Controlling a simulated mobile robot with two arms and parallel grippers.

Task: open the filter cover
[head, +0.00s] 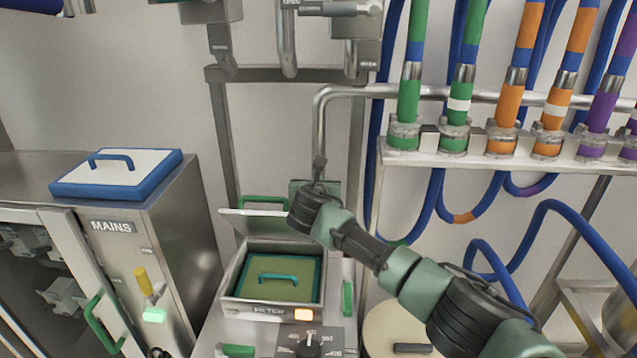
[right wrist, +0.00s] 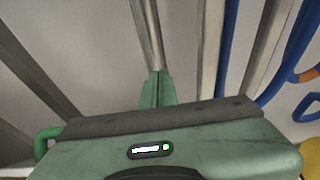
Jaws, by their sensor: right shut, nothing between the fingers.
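The filter box (head: 270,308), labelled FILTER, stands at the lower middle of the head view. Its grey cover (head: 262,224) is raised and tilted back at the rear, with a green handle (head: 263,200) on its far side. Inside the open box lies a green filter panel (head: 285,288) with a teal handle. My right gripper shows in the right wrist view (right wrist: 157,88) with its fingers together and empty. My left gripper is not in view.
A steel MAINS cabinet (head: 172,240) stands at the left, with a blue-rimmed panel (head: 120,172) on top. A rack (head: 480,160) with coloured hoses is at the right. A vertical pipe (head: 319,135) runs down close behind my right wrist. A knob panel (head: 310,345) lies in front.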

